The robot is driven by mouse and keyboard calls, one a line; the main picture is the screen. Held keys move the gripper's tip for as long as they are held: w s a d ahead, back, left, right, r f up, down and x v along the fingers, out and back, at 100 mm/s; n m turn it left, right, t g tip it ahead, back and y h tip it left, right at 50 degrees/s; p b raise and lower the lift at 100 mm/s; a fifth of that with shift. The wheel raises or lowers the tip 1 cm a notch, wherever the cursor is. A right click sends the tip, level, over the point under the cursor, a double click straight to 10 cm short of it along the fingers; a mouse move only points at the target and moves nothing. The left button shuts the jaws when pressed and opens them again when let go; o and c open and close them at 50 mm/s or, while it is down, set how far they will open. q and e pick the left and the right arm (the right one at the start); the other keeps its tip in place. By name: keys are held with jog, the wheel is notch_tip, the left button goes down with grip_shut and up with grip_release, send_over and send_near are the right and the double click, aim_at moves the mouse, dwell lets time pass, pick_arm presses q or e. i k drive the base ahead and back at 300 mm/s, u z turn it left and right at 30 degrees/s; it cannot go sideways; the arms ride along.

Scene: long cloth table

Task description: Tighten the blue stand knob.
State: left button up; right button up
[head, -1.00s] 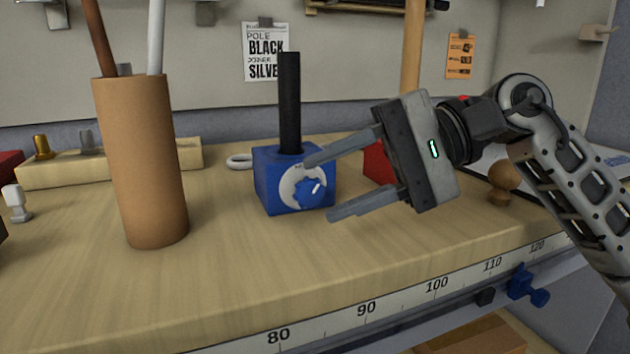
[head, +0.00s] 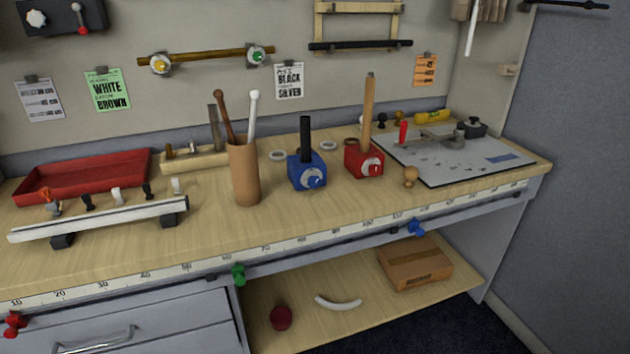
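The blue stand (head: 307,172) is a blue block on the bench, right of the tan cylinder. A black pole (head: 305,138) stands upright in its top. The blue stand knob (head: 313,179) is on its front face, over a pale round dial with a white mark. How tight the knob is cannot be told. Neither of my grippers shows in the head view now, and nothing touches the stand.
A tan cylinder (head: 245,187) holding poles stands left of the blue stand.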

aim_at(314, 182)
jog(key=z, duration=0.15)
jog(key=i, duration=1.05)
jog(key=u, duration=0.7)
